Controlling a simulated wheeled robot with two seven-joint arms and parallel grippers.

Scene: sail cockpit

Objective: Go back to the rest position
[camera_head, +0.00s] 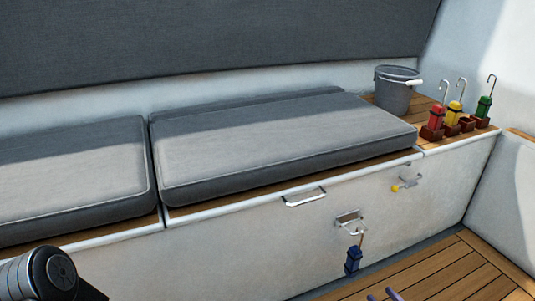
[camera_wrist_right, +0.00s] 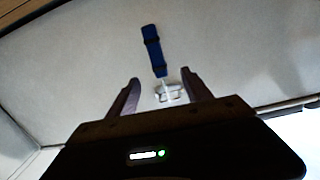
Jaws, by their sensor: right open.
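My right gripper (camera_head: 384,296) shows only by its purple-grey fingertips at the bottom edge of the head view. In the right wrist view its two fingers (camera_wrist_right: 160,76) stand apart with nothing between them. A blue-bodied item (camera_head: 353,259) with a hook hangs from a metal bracket (camera_head: 349,218) on the white bench front. In the right wrist view the blue item (camera_wrist_right: 153,50) and the bracket (camera_wrist_right: 171,93) lie beyond the fingertips, apart from them. A dark, rounded part of my left arm shows at the lower left; its gripper is out of view.
Grey cushions (camera_head: 280,145) cover the bench. A grey bucket (camera_head: 393,95) stands at its right end, beside red (camera_head: 436,118), yellow (camera_head: 454,113) and green (camera_head: 484,106) hooked items in brown holders. A second bracket (camera_head: 408,183) with a yellow ball and a handle (camera_head: 304,199) stick out of the bench front. Wooden floor (camera_head: 450,270) is clear.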

